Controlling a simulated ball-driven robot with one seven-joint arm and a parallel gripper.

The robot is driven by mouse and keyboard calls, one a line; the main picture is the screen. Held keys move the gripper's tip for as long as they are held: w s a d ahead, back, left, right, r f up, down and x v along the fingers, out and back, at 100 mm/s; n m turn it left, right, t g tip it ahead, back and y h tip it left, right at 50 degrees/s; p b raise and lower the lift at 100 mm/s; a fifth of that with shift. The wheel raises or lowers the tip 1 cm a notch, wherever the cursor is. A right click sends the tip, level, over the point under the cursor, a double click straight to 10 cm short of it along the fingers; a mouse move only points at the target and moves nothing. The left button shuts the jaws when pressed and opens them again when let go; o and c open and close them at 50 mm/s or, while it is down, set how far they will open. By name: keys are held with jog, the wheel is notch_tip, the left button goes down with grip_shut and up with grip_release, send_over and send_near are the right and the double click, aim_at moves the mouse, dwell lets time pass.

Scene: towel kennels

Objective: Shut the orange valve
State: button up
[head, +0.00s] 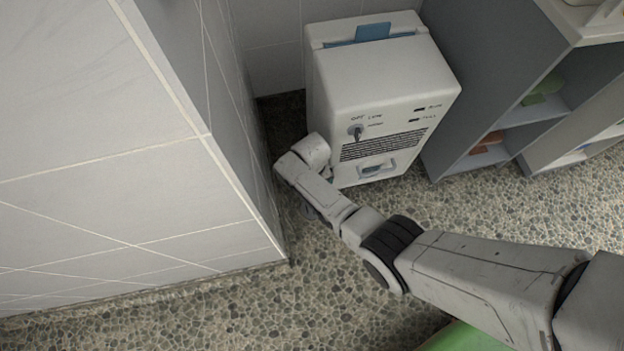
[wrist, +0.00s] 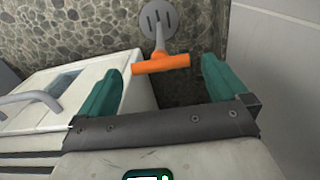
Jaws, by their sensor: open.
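The orange valve (wrist: 160,63) shows in the wrist view as a T-shaped handle on a grey stem, with a round slotted grey plate (wrist: 158,18) behind it. The handle bar lies crosswise, roughly level in the picture. My gripper (wrist: 162,72) is open, its two teal fingers on either side of the handle in the picture. I cannot tell how far the fingertips are from the handle, and nothing is seen held. In the head view, the arm reaches down to the gap beside the white machine; the valve and fingers are hidden there.
The white machine (head: 385,85) stands right of the gap and also shows at left in the wrist view (wrist: 55,85). A tiled wall (head: 110,150) closes the gap's left side. Grey shelving (head: 495,90) stands at right. Pebbled floor (head: 330,290) is open in front.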

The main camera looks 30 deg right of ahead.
notch_tip(320, 180, up, 9)
jog(key=p, duration=0.5)
jog(key=shift+r, duration=0.2)
jog(key=s+d+r+n+t, duration=0.15)
jog(key=s+d+r, duration=0.25)
jog(key=s+r, duration=0.65)
jog(key=s+d+r+n+g, duration=0.1)
jog(key=s+d+r+n, duration=0.15)
jog(key=s+r, duration=0.8)
notch_tip(320, 180, up, 23)
jog(key=s+p, duration=0.2)
jog(key=p, duration=2.3)
jog(key=shift+s+d+m, duration=0.3)
jog(key=shift+s+d, duration=0.05)
jog(key=shift+d, duration=0.1)
jog(key=shift+s+f+t, duration=0.1)
jog(key=shift+t, duration=0.15)
